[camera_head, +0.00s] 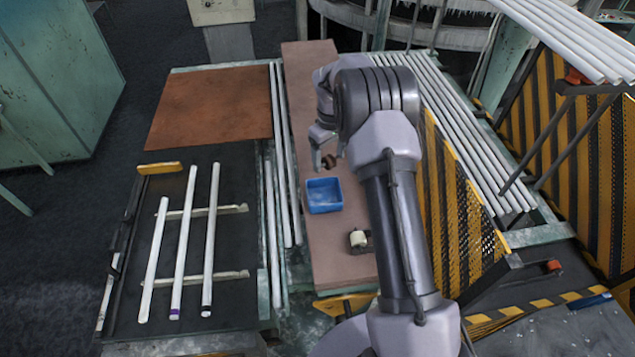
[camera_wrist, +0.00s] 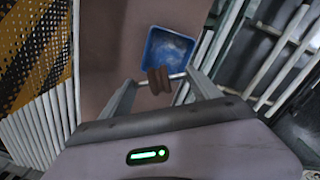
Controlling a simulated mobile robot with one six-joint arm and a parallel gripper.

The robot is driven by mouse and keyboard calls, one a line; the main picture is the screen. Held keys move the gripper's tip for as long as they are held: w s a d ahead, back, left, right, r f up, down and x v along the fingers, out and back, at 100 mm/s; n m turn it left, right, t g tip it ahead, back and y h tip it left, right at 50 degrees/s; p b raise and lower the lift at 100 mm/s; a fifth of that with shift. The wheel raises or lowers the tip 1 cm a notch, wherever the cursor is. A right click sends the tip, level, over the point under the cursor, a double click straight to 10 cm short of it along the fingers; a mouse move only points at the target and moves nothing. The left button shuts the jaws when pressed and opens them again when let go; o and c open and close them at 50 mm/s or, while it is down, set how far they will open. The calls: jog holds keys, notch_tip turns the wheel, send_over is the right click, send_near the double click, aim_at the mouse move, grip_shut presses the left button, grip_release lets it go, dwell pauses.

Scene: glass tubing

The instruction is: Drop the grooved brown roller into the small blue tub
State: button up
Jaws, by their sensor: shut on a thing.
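The grooved brown roller (camera_head: 329,161) is held between the fingers of my gripper (camera_head: 324,157), just beyond the blue tub in the head view. In the wrist view the roller (camera_wrist: 158,80) sits between the two fingertips of my gripper (camera_wrist: 160,81). The small blue tub (camera_head: 323,208) stands open on the brownish board, and its inside looks empty. In the wrist view the tub (camera_wrist: 169,34) lies just past the roller, which overlaps its near edge in the picture. The roller appears raised above the board; its exact height is unclear.
A white roller on a dark holder (camera_head: 358,240) stands on the board (camera_head: 318,255) nearer than the tub. Several glass tubes (camera_head: 184,240) lie on a rack to the left. A yellow-black striped guard (camera_head: 455,205) and more tubes flank the right side.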

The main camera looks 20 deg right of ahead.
jog(key=shift+s+d+f+b, duration=0.1)
jog(key=shift+s+f+b, duration=0.05)
jog(key=shift+f+b, duration=0.25)
notch_tip(320, 180, down, 5)
jog(key=b, duration=0.3)
jog(key=shift+s, duration=0.1)
jog(key=shift+r, duration=0.1)
jog(key=o, duration=1.5)
notch_tip(320, 180, up, 17)
jog(key=shift+r, duration=0.2)
